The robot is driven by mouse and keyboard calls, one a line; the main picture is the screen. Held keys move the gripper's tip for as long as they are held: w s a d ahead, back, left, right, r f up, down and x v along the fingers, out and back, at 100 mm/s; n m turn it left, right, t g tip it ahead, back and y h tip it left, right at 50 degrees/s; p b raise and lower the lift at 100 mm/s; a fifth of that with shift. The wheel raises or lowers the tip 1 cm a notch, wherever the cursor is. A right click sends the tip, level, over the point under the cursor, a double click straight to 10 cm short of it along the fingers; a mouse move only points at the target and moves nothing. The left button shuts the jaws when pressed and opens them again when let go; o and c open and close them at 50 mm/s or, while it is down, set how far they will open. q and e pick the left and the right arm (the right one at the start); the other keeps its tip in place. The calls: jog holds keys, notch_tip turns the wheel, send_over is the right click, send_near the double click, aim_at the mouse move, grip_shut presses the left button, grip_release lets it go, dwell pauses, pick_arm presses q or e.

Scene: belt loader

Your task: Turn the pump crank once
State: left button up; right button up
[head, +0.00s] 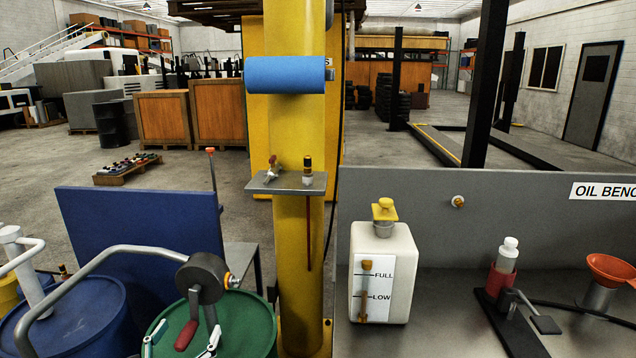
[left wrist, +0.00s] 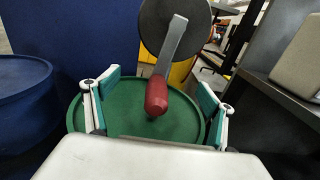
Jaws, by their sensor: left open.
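The pump is a dark round body (head: 203,272) on a bent grey pipe above a green drum (head: 258,330). Its crank arm (head: 208,312) hangs down, with a red handle (head: 186,335) at its lower end. In the left wrist view the red handle (left wrist: 157,95) points toward the camera, below the dark pump body (left wrist: 165,25). My left gripper (head: 186,330) is low in the head view, its white and teal fingers spread on either side of the handle. The left wrist view shows the open fingers (left wrist: 158,82) with gaps to the handle on both sides. My right gripper is not in view.
Blue drums (head: 88,320) stand left of the green one, before a blue panel (head: 140,222). A yellow post (head: 300,230) rises right of the pump.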

pick_arm(q)
jog(key=s, duration=0.8)
jog(key=shift+s+a+f, duration=0.15)
jog(key=shift+s+a, duration=0.2)
jog(key=shift+s, duration=0.65)
